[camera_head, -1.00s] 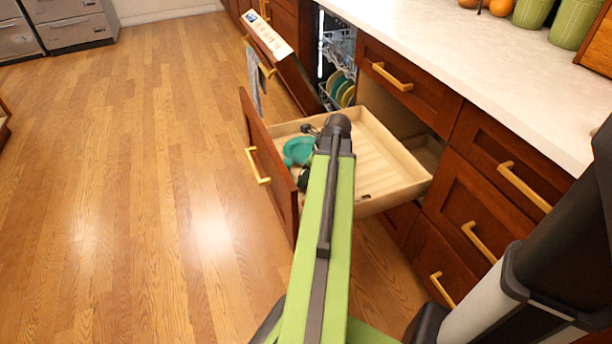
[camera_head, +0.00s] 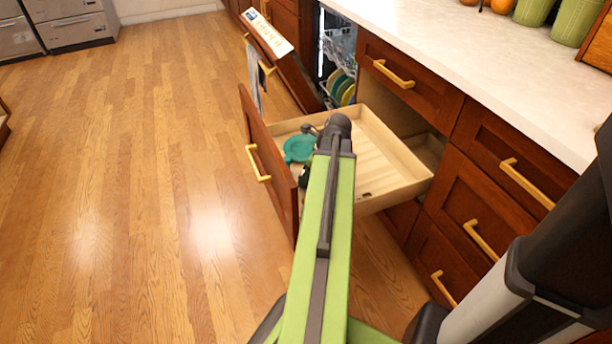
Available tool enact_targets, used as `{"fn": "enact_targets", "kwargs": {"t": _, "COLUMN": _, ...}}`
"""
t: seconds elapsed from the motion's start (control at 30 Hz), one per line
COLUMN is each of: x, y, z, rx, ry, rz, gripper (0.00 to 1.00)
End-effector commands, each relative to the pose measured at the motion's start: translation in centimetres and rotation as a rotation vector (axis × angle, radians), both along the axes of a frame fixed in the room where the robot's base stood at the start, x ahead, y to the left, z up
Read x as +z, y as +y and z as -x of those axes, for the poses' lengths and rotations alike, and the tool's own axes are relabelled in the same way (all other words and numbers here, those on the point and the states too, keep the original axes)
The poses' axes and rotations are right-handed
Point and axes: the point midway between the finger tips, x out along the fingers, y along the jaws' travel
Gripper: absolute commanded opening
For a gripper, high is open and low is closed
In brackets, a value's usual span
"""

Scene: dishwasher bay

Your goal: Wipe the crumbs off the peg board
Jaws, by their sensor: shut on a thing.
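A drawer (camera_head: 395,196) with a light wooden inside is pulled out in the middle of the view. Its floor (camera_head: 372,160) shows pale parallel strips, and I cannot tell whether this is the peg board. A teal thing (camera_head: 298,149) shows in the drawer's left part, and my green arm covers its right side. I cannot tell what it is. Small dark parts show beside my arm, too small to name. My arm reaches over the drawer, and its far end hides my gripper. No crumbs can be made out for sure.
The drawer's red-brown front (camera_head: 270,165) stands out over the wood floor (camera_head: 140,200). Behind it, an open dishwasher (camera_head: 338,60) holds plates, with its door (camera_head: 290,75) lowered. A pale counter (camera_head: 460,60) runs along the right above closed drawers. The floor at left is clear.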

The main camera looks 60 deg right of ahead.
Motion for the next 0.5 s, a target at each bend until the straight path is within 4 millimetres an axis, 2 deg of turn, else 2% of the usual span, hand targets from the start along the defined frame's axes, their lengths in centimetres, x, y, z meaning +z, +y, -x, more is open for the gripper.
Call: {"fn": "enact_targets", "kwargs": {"t": 0.5, "x": -1.15, "y": -0.02, "z": 0.03, "rx": -0.001, "ry": 0.0, "rz": 0.0, "gripper": 0.02}}
